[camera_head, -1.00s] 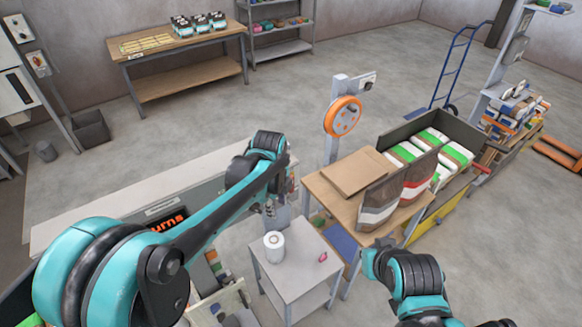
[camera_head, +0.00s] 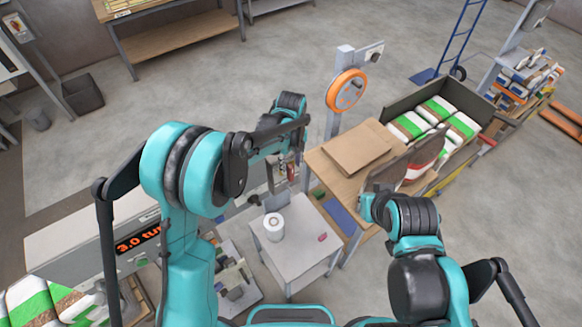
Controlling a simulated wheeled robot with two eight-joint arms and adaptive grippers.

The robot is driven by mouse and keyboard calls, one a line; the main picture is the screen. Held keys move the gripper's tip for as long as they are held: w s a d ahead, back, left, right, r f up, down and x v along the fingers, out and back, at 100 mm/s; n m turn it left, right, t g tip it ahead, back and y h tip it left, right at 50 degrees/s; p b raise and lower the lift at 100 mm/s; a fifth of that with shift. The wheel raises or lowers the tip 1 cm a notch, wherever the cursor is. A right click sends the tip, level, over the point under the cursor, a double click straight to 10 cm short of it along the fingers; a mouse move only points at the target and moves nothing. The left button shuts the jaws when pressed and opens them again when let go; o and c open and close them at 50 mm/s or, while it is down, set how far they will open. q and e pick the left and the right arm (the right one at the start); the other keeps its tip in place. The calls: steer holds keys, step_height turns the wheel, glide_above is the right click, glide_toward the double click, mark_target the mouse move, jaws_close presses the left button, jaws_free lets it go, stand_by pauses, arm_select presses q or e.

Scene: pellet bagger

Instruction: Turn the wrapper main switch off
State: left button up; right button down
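A light grey box with a dark knob (camera_head: 374,53) sits on the post beside the orange wheel (camera_head: 346,90). A panel with a small red-orange switch (camera_head: 17,27) is on the upright at the far left edge. I cannot tell which of them is the wrapper main switch. My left gripper (camera_head: 282,175) hangs below my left wrist, above and behind the small grey table, well apart from both boxes. It is small and partly hidden, so its opening does not show. My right arm (camera_head: 408,215) is bent at the lower right; its gripper is not visible.
A grey side table (camera_head: 297,258) holds a white roll (camera_head: 274,226) and a pink item (camera_head: 322,237). A wooden bench (camera_head: 328,160) with cardboard and bags stands to the right. A machine with a red display (camera_head: 137,239) is at left.

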mark_target(290, 172)
arm_select(q)
steer(key=f, duration=0.2)
steer(key=shift+w+f, duration=0.2)
steer(key=shift+f, duration=0.2)
steer(key=shift+s+f, duration=0.15)
steer(key=shift+f, duration=0.4)
arm_select(e)
steer(key=shift+w, duration=0.1)
arm_select(q)
jaws_close()
steer(key=shift+a+f+t+h+b, duration=0.15)
steer(key=shift+t+h+b, duration=0.15)
steer(key=shift+h+b, duration=0.35)
arm_select(e)
steer(key=shift+f, duration=0.65)
arm_select(q)
jaws_free()
